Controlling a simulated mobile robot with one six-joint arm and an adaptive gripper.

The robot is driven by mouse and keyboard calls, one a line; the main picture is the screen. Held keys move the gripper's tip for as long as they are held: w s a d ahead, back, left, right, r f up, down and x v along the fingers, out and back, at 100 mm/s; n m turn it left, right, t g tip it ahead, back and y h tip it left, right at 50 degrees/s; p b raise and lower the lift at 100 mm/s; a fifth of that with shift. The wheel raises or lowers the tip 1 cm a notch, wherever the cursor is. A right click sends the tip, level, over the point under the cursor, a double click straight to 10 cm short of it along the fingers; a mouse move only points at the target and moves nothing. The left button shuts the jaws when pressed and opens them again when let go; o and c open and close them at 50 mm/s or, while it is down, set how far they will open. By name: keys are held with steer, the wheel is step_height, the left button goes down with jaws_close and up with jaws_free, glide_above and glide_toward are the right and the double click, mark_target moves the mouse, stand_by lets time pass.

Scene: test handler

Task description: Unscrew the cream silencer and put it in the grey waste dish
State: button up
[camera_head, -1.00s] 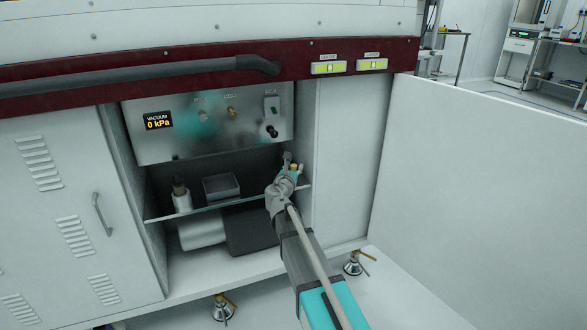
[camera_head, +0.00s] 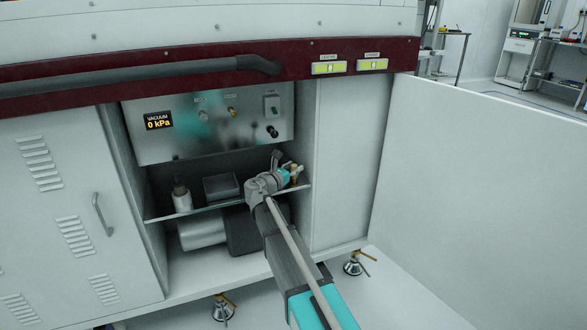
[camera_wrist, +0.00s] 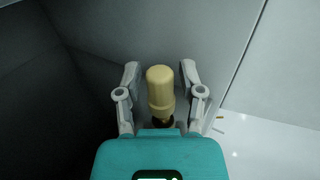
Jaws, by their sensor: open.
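The cream silencer (camera_wrist: 160,88) is a pale, stepped cylinder with a dark base in the wrist view. It stands between the two fingers of my gripper (camera_wrist: 160,74), with a visible gap on each side. My gripper is open and not closed on it. In the head view my gripper (camera_head: 287,164) is at the right end of the shelf, and a small cream-gold piece, apparently the silencer (camera_head: 295,171), shows beside the fingers. The grey waste dish (camera_head: 222,197) is a square open tray on the shelf, left of my gripper.
A white bottle with a dark top (camera_head: 182,199) stands left of the dish on the shelf (camera_head: 205,209). A metal panel (camera_head: 180,143) with a vacuum display reading 0 kPa is above. The cabinet's right side wall (camera_head: 303,130) is close to my gripper. An open door (camera_head: 480,190) is at right.

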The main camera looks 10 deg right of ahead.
jaws_close()
steer(key=shift+s+n+t+y, duration=0.1)
steer(key=shift+n+t+y, duration=0.2)
steer(key=shift+t, duration=0.1)
steer(key=shift+d+n+t+y, duration=0.1)
steer(key=shift+n+t+y, duration=0.2)
steer(key=shift+y, duration=0.1)
steer(key=shift+n+t+y, duration=1.2)
steer(key=shift+n+y, duration=0.1)
steer(key=shift+y, duration=0.3)
steer(key=shift+n+t+y, duration=0.3)
steer(key=shift+n+y, duration=0.1)
steer(key=shift+y, duration=0.2)
steer(key=shift+n+y, duration=0.3)
steer(key=shift+y, duration=0.1)
